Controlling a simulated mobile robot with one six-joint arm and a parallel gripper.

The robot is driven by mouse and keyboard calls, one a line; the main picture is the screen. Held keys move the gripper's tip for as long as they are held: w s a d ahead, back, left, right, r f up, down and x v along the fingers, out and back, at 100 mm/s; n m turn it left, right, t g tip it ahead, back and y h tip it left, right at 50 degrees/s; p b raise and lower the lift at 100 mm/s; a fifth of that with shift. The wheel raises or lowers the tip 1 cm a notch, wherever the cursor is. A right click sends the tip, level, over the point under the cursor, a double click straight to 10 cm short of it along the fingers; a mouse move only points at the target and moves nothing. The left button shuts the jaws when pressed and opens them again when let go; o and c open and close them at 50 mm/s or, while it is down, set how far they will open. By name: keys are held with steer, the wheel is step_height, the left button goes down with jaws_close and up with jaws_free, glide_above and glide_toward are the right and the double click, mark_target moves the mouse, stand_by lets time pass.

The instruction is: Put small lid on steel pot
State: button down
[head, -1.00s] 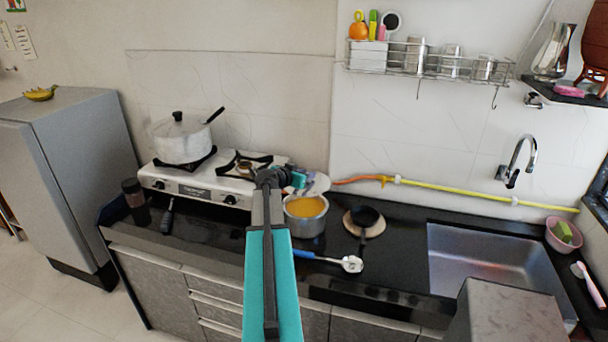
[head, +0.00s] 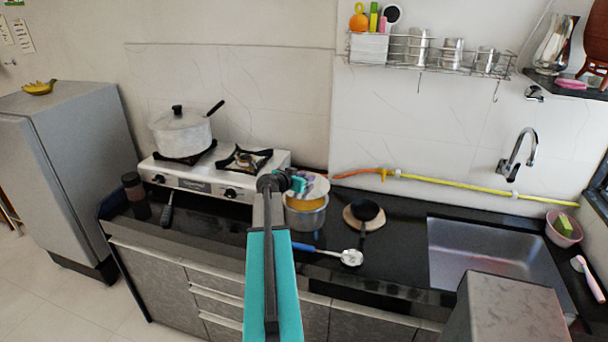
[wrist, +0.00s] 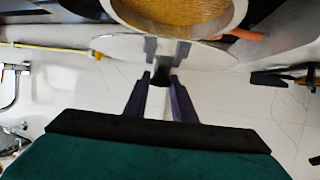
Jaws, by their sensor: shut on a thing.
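The steel pot (head: 308,218) stands on the black counter right of the stove, with orange-yellow contents showing at its mouth. The small lid (head: 318,186) is a pale disc at the pot's back right rim, overlapping part of the mouth in the head view. My gripper (head: 298,183) is shut on the lid by its knob. In the wrist view, my gripper (wrist: 164,72) holds the knob, with the lid (wrist: 120,46) seen nearly edge-on and tilted beside the open pot (wrist: 182,14). I cannot tell whether lid and rim touch.
A white pot with its own lid (head: 182,134) sits on the stove's left burner; the right burner (head: 245,158) is empty. A blue-handled spoon (head: 350,257) lies before the steel pot. A small black pan (head: 365,211) and the sink (head: 490,255) are to the right.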

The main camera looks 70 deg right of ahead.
steer(key=shift+f, duration=0.4)
step_height(320, 180, down, 4)
steer(key=b, duration=0.5)
steer(key=shift+r, duration=0.25)
steer(key=shift+f+b, duration=0.75)
steer(key=shift+b, duration=0.5)
steer(key=shift+s+a+f+b, duration=0.15)
steer(key=shift+f+b, duration=0.25)
steer(key=shift+b, duration=0.4)
stand_by(2.4)
steer(key=c, duration=1.4)
jaws_free()
steer(key=shift+r, duration=0.15)
